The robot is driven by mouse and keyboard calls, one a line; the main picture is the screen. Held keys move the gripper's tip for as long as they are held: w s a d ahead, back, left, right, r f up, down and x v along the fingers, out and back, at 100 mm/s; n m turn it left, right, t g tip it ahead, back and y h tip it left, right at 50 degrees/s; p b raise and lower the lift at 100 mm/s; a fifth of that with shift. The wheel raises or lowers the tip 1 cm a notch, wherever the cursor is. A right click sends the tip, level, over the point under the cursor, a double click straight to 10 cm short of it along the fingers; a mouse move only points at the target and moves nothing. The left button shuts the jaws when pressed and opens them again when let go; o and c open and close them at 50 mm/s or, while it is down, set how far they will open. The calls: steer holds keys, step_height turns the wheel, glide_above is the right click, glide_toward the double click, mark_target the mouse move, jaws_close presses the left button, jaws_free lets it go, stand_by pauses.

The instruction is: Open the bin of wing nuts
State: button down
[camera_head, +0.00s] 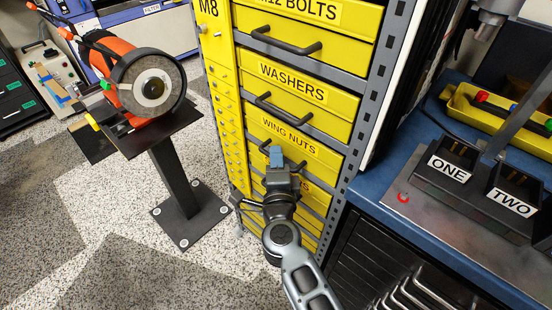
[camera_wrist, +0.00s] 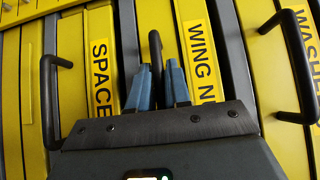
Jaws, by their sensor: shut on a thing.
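The wing nuts bin (camera_head: 322,156) is a yellow drawer front with a black bar handle, low in the yellow drawer cabinet. Its label also shows in the wrist view (camera_wrist: 201,55). My gripper (camera_head: 276,157) is at this drawer's handle, its blue fingertips covering part of the front. In the wrist view the two blue fingers (camera_wrist: 156,84) are shut on the black handle (camera_wrist: 155,48), one on each side of it. The drawer looks about flush with its neighbours; I cannot tell a small gap.
The washers drawer (camera_head: 310,96) is above, and the spacers drawer (camera_wrist: 100,60) is beside it in the wrist view. A black pedestal (camera_head: 178,190) with an orange machine stands to the left. A blue workbench (camera_head: 385,165) is to the right. Speckled floor lies open at front left.

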stand_by(0.3)
steer(key=s+a+p, duration=0.4)
steer(key=s+a, duration=0.6)
steer(key=s, duration=0.3)
steer(key=shift+s+a+p, duration=0.15)
steer(key=shift+p, duration=0.25)
steer(key=c, duration=1.2)
jaws_free()
steer(key=shift+o, duration=0.2)
steer(key=s+d, duration=0.1)
steer(key=s, duration=0.6)
steer(key=shift+s, duration=0.35)
